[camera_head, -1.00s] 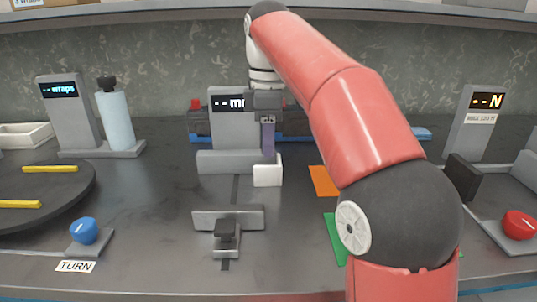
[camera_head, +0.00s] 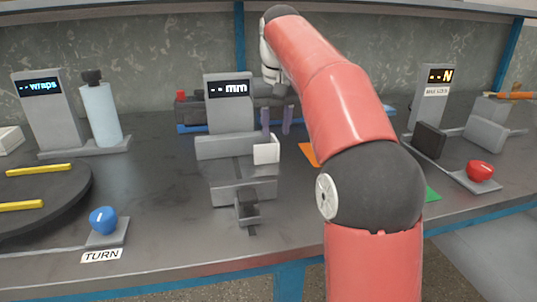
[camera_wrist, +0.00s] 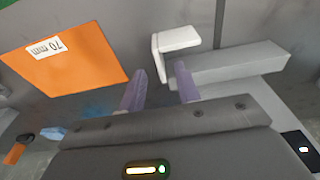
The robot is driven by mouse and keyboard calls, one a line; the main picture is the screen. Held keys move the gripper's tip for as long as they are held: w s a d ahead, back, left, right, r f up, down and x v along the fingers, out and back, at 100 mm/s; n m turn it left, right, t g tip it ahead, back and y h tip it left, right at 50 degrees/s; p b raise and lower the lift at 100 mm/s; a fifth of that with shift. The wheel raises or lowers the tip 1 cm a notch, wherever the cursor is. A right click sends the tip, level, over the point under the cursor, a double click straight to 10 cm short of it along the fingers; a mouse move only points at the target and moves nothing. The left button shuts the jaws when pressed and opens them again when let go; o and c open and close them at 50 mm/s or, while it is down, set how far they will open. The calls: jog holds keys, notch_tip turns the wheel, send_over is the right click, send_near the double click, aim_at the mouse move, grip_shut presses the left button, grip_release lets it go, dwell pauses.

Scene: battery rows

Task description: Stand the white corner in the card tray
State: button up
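The white corner (camera_head: 266,150) is a small L-shaped piece by the right end of a grey gauge jaw in the head view. In the wrist view the white corner (camera_wrist: 178,40) lies beyond the fingertips, near the end of the grey bar. My gripper (camera_head: 276,122) has two purple fingers standing apart, just behind and to the right of the corner. I cannot pick out the card tray for certain.
The mm gauge (camera_head: 229,105) stands behind the grey jaw (camera_head: 222,147), with a sliding jaw (camera_head: 242,190) in front. An orange "70 mm" card (camera_wrist: 68,58) lies beside the corner.

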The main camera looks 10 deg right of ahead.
aim_at(275, 138)
jog(key=f, duration=0.2)
jog(key=w+f+b, duration=0.1)
jog(key=f, duration=0.1)
jog(key=shift+f, duration=0.2)
jog(key=shift+c, duration=0.2)
grip_shut()
